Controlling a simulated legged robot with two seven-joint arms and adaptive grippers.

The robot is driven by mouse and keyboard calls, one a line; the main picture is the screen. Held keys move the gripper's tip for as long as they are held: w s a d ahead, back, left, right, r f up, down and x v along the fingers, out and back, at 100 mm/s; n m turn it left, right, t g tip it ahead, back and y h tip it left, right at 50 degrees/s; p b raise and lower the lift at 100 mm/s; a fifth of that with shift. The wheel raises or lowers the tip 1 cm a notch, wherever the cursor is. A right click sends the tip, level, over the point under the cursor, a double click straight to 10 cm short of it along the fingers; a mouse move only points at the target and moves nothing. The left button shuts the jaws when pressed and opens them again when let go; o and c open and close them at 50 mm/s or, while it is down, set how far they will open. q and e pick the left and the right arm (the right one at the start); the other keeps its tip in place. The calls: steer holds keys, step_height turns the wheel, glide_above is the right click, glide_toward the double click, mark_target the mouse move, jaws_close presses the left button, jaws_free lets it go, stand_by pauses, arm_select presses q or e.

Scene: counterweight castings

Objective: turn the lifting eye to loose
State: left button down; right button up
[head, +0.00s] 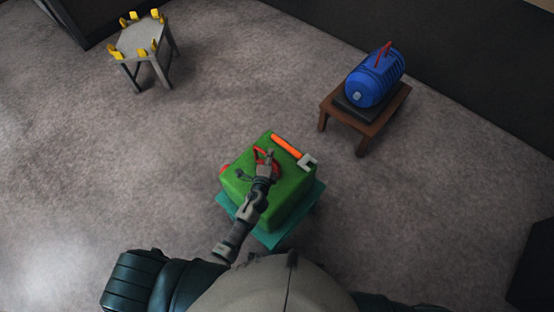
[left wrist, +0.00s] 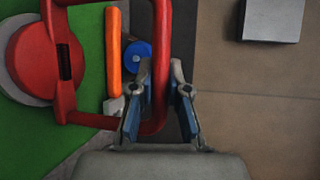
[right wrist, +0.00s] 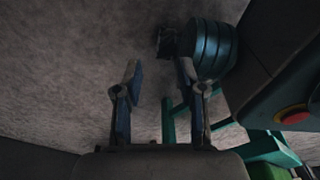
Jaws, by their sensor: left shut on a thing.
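The green casting (head: 285,203) sits on a teal stand (head: 270,239) in front of me. The red lifting eye (head: 262,155) is on the casting's top. In the left wrist view the red lifting eye (left wrist: 90,118) has a round base at left and a loop reaching right between my fingers. My left gripper (head: 267,166) is shut on one bar of that loop; it also shows in the left wrist view (left wrist: 158,88). My right gripper (right wrist: 160,82) is open and empty, low beside the stand, above the floor.
An orange-handled tool with a grey head (head: 288,147) lies on the casting, close to the eye. A blue ribbed motor (head: 374,78) with a red handle stands on a brown table (head: 372,122) at back right. A grey stool with yellow pieces (head: 140,38) stands back left. Floor between is clear.

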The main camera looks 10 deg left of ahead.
arm_select(q)
steer(key=shift+a+f+n+y+b, duration=0.2)
steer(key=shift+f+n+y+b, duration=0.2)
steer(key=shift+n+y+b, duration=0.35)
steer(key=shift+w+a+r+n+y, duration=0.1)
steer(key=shift+a+n+y, duration=0.05)
steer(key=shift+a, duration=0.5)
steer(key=shift+a+r+n+y, duration=0.1)
steer(key=shift+a, duration=0.5)
steer(key=shift+d, duration=0.6)
arm_select(e)
steer(key=w+a+r, duration=0.1)
steer(key=w+r, duration=0.1)
steer(key=w, duration=0.4)
steer(key=shift+a+r, duration=0.25)
steer(key=shift+r, duration=0.15)
arm_select(q)
steer(key=shift+a, duration=0.25)
arm_select(e)
steer(key=shift+a, duration=0.2)
arm_select(q)
steer(key=shift+d, duration=0.1)
arm_select(e)
steer(key=shift+d, duration=0.1)
